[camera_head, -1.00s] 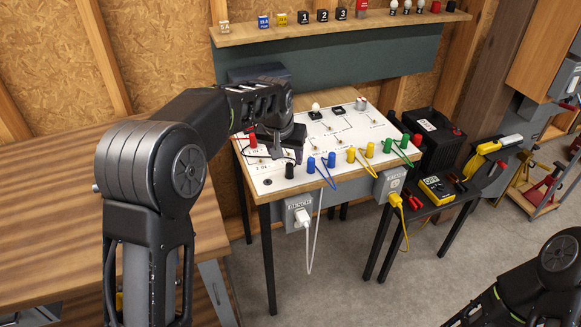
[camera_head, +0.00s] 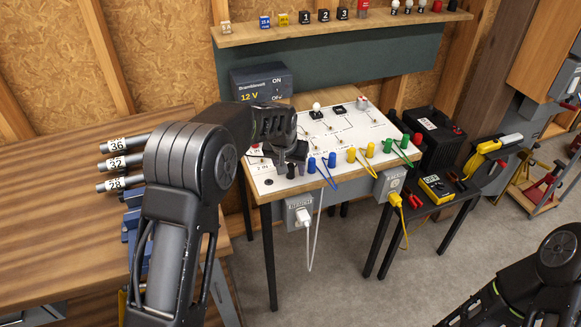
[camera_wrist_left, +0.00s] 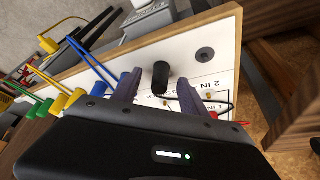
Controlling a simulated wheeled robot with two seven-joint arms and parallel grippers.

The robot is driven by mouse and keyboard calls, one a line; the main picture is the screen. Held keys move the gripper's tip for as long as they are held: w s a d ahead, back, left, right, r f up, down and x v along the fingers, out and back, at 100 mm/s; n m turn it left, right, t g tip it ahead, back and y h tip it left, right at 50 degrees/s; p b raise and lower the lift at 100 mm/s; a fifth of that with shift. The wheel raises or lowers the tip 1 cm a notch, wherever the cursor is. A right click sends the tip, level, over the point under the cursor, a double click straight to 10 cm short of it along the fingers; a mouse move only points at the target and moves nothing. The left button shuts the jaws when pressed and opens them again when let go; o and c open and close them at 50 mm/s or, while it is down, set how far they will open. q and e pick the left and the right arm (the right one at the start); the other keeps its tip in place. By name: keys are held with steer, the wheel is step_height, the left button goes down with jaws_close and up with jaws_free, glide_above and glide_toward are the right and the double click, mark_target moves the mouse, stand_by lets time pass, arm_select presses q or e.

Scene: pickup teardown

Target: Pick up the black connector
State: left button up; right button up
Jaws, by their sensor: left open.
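The black connector (camera_wrist_left: 161,78) stands on the white panel board, and in the left wrist view it shows between the two fingers of my left gripper (camera_wrist_left: 155,88). In the head view my left gripper (camera_head: 287,163) is over the left front part of the board, and the black connector (camera_head: 291,171) shows just below it, partly hidden. The fingers are spread, one on each side of the connector; I cannot tell whether they touch it. My right gripper is out of the head view; only part of my right arm shows at the lower right.
Blue plugs (camera_head: 322,162), yellow plugs (camera_head: 360,153) and green plugs (camera_head: 411,140) with wires stand to the right on the board (camera_head: 330,140). A 12 V supply box (camera_head: 262,83) stands behind. A white plug (camera_head: 303,215) hangs at the front outlet.

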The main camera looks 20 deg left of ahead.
arm_select(q)
steer(key=shift+w+f, duration=0.15)
steer(key=shift+f, duration=0.2)
stand_by(0.3)
jaws_close()
stand_by(0.4)
